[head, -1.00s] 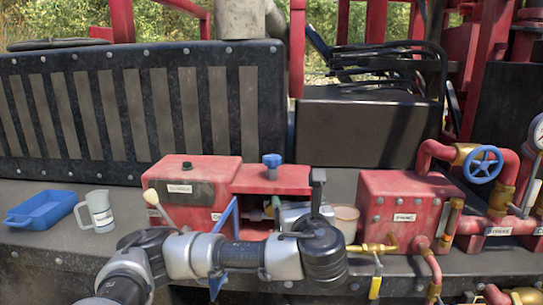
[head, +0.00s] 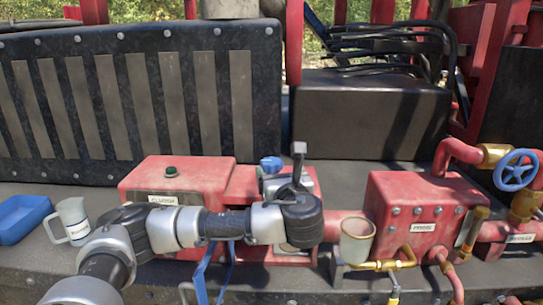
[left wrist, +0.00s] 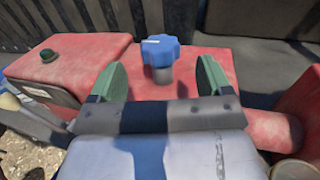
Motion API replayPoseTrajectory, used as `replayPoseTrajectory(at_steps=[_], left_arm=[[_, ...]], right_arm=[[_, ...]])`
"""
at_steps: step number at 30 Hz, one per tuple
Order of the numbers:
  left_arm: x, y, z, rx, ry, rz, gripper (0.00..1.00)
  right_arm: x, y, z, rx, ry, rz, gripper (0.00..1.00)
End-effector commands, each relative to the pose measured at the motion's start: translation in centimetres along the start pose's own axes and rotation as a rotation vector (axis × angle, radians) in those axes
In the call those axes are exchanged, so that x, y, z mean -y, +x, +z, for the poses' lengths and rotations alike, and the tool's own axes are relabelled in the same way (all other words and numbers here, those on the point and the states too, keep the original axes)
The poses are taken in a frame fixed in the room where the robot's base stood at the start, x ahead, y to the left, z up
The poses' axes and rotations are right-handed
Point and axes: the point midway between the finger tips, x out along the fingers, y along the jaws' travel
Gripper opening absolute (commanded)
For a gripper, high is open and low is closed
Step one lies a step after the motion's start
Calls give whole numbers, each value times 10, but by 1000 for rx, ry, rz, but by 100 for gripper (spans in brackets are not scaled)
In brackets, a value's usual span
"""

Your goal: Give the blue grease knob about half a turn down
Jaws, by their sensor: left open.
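The blue grease knob (head: 271,165) stands upright on the red housing, just beyond my left wrist in the head view. In the left wrist view the blue knob (left wrist: 160,50) has a white mark on its top and a grey stem below. My left gripper (left wrist: 160,80) is open, with one green-padded finger to each side of the knob's line. The knob appears between and a little beyond the fingers, with visible gaps on both sides. In the head view my wrist hides the fingers. My right gripper is not in view.
A red box with a dark green button (head: 171,171) stands left of the knob. A pale cup (head: 357,240) and a red block with pipes (head: 425,205) stand to the right. A blue tray (head: 22,217) and a white mug (head: 70,222) stand far left. A blue valve wheel (head: 515,170) is far right.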

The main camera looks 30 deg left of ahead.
Motion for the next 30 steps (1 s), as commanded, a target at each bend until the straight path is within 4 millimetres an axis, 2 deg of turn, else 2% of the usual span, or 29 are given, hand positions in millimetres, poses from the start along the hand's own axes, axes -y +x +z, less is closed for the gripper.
replayPoseTrajectory(at_steps=[1,3,10,15,23,30], left_arm=[[-1,12,5,0,5,6,79],[-2,25,5,0,3,7,79],[-1,59,3,0,2,4,79],[-1,70,1,0,1,2,79],[-1,70,0,0,0,1,79],[-1,70,0,0,0,1,44]], right_arm=[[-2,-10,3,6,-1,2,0],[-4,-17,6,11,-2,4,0],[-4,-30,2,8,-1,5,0],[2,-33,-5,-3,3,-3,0],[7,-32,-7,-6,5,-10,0],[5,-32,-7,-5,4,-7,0]])
